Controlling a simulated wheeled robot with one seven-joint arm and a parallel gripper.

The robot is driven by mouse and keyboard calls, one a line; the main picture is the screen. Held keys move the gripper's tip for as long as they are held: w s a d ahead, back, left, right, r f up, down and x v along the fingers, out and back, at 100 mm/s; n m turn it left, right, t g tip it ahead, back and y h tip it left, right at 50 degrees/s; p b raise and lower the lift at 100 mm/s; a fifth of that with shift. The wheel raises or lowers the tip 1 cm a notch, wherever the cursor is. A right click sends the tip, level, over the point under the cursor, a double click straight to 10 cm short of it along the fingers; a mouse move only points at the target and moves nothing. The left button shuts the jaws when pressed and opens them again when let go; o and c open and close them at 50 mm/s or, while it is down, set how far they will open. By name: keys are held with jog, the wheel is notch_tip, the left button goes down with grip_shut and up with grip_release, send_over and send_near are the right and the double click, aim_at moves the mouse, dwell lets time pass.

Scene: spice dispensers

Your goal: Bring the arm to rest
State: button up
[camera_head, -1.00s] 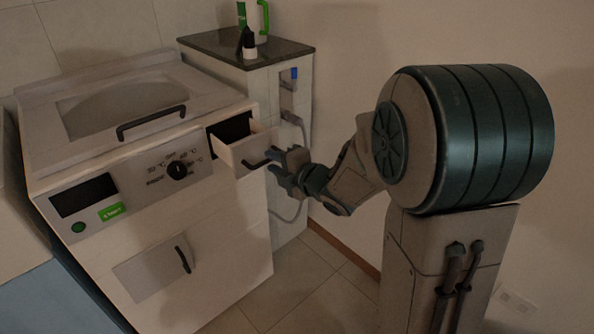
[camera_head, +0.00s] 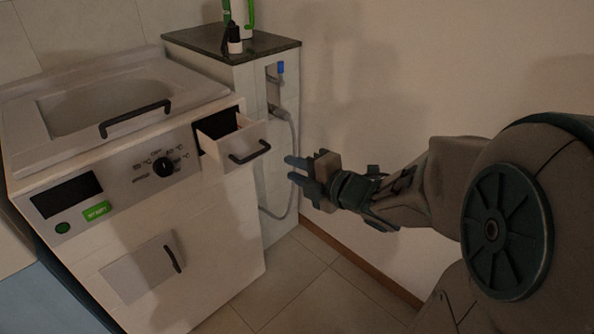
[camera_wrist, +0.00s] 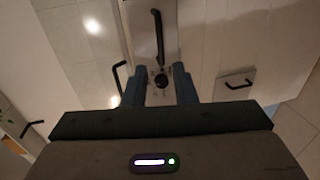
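My gripper (camera_head: 291,168) is in the air to the right of the pulled-out drawer (camera_head: 232,142), apart from its dark handle (camera_head: 250,153). Its fingers point left towards the washing machine (camera_head: 140,210). In the wrist view my gripper (camera_wrist: 160,88) has its two blue-grey fingers apart, with nothing held between them. The machine's dial (camera_wrist: 161,80) shows in the gap, some way off. My arm reaches in from the lower right of the head view, partly cut off by the frame.
A cabinet with a dark top (camera_head: 230,45) stands behind the machine, with a small black-and-white bottle (camera_head: 234,40) and a green-and-white container on it. A grey hose (camera_head: 291,150) hangs by the wall. The floor (camera_head: 300,275) below my gripper is clear.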

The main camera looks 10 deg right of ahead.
jog(key=shift+r, duration=0.1)
jog(key=s+d+r+m+g+h+p, duration=0.2)
jog(key=s+d+r+m+h+p, duration=0.1)
jog(key=d+r+m+h+p, duration=0.95)
jog(key=s+a+r+m+g+y+p, duration=0.2)
jog(key=s+a+m+g+p, duration=0.2)
jog(key=s+m+p, duration=0.1)
jog(key=s+a+r+m+g+y+p, duration=0.1)
jog(key=s+a+r+m+g+p, duration=0.2)
jog(key=s+m, duration=0.4)
jog(key=s+a+g+p, duration=0.1)
jog(key=s+p, duration=0.1)
jog(key=shift+y+p, duration=0.35)
jog(key=shift+p, duration=0.05)
